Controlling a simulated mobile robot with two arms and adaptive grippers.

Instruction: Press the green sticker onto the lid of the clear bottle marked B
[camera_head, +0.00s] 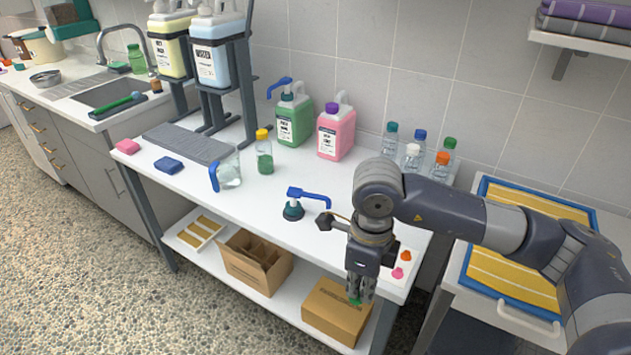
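My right gripper (357,297) points down at the front edge of the white workbench (255,205). Its fingers are close together, with a small green piece (354,301), which looks like the green sticker, between the tips. Several small clear bottles stand at the back right of the bench. Their lids are teal (391,127), blue (420,134), green (450,143), white (413,149) and orange (442,158). Their letters are too small to read, so I cannot tell which is B. My forearm hides part of the bench just in front of them. My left gripper is not in view.
Orange (406,256) and pink (397,273) stickers lie right of my gripper. A blue pump head (293,210) lies left of my arm. Green (294,118) and pink (336,132) jugs stand at the back. A striped-towel tray (487,303) is at right.

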